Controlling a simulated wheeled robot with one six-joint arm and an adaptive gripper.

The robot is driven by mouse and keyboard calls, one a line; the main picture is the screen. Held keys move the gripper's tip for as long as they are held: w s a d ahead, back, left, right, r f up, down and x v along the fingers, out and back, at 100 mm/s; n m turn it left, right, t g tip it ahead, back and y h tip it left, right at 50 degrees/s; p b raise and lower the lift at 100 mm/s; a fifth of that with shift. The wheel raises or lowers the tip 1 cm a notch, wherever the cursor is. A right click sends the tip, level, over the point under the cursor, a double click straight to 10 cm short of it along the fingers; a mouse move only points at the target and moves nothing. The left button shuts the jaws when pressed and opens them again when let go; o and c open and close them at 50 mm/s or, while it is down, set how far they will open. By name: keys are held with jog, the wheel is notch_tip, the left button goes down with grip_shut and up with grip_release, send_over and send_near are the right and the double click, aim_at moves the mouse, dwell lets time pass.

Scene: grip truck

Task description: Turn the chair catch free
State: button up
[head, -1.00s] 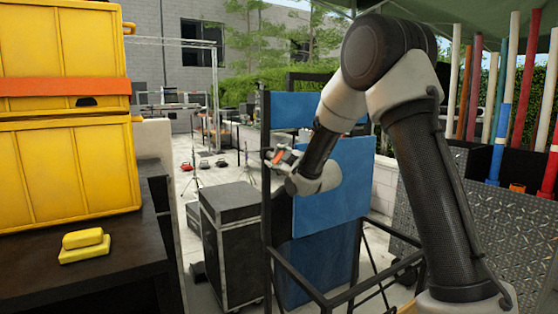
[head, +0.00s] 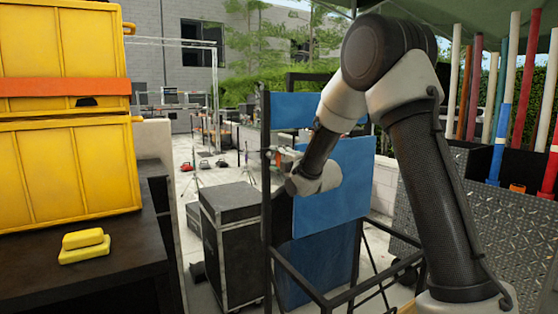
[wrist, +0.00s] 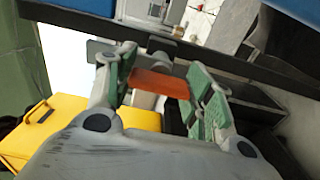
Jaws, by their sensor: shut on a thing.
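The blue chair (head: 335,185) has a black frame and stands in the middle of the head view. My gripper (head: 282,157) is at the left upright of that frame, at about the height of the gap between the blue panels. In the wrist view my gripper (wrist: 165,85) has its green-padded fingers shut on an orange catch handle (wrist: 160,83), one finger on each side. Behind the handle a grey round part (wrist: 160,57) sits by the dark frame bar (wrist: 240,68). How the catch engages the frame is hidden.
A black case (head: 230,240) stands on the floor left of the chair. Yellow crates (head: 65,170) and a small yellow block (head: 83,246) are on a dark table at left. A metal bin with coloured poles (head: 470,215) stands at right.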

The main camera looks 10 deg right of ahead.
jog(key=shift+c, duration=0.7)
jog(key=shift+r, duration=0.1)
jog(key=shift+c, duration=0.2)
